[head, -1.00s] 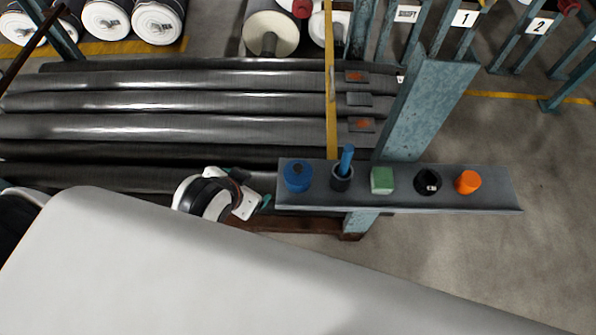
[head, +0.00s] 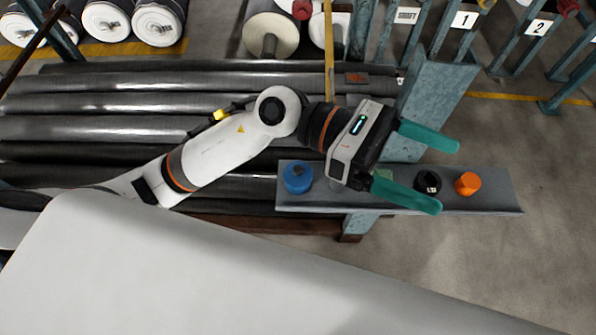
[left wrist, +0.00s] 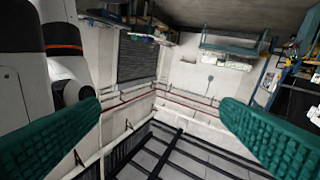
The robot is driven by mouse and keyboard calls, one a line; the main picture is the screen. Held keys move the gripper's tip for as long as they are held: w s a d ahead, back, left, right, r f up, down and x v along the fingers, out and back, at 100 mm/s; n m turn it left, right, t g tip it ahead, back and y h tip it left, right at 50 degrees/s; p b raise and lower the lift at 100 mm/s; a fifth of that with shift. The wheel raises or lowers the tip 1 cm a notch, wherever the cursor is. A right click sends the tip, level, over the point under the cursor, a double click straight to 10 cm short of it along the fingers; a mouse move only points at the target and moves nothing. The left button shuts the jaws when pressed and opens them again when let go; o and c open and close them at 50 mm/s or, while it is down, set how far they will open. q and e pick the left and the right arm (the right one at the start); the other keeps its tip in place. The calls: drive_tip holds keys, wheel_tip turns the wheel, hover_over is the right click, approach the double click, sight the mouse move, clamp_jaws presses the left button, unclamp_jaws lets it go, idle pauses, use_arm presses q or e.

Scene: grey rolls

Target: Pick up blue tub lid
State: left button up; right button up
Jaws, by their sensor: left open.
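The blue tub (head: 297,177) stands at the left end of the grey shelf, with a small darker knob on top of its lid. My left gripper (head: 428,172) is open and empty, above the shelf and to the right of the tub, with its teal fingers pointing right. In the left wrist view the two teal fingers (left wrist: 165,128) are wide apart with nothing between them. That view faces a far wall, so the tub does not show there. My right gripper is not in view.
The grey shelf (head: 500,200) also holds an orange piece (head: 467,184), a black round item (head: 428,181) and a green block, mostly hidden by my gripper. Long dark rolls (head: 90,127) lie behind at left. A blue-grey post (head: 430,100) rises behind the shelf.

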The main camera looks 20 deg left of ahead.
use_arm(q)
wheel_tip(320, 180, down, 6)
drive_tip(key=m+y, duration=0.4)
drive_tip(key=y, duration=0.1)
drive_tip(key=m+t+y+p, duration=0.2)
drive_tip(key=m+t+y, duration=0.2)
drive_tip(key=y, duration=1)
hover_over(298, 169)
drive_tip(key=f, duration=1.5)
drive_tip(key=shift+s+d+f, duration=0.25)
drive_tip(key=shift+f, duration=0.05)
drive_tip(key=f+p, duration=0.1)
drive_tip(key=f, duration=0.4)
drive_tip(key=shift+w+a+f+p, duration=0.2)
drive_tip(key=shift+p, duration=0.15)
drive_tip(key=shift+f, duration=0.3)
drive_tip(key=c, duration=1.1)
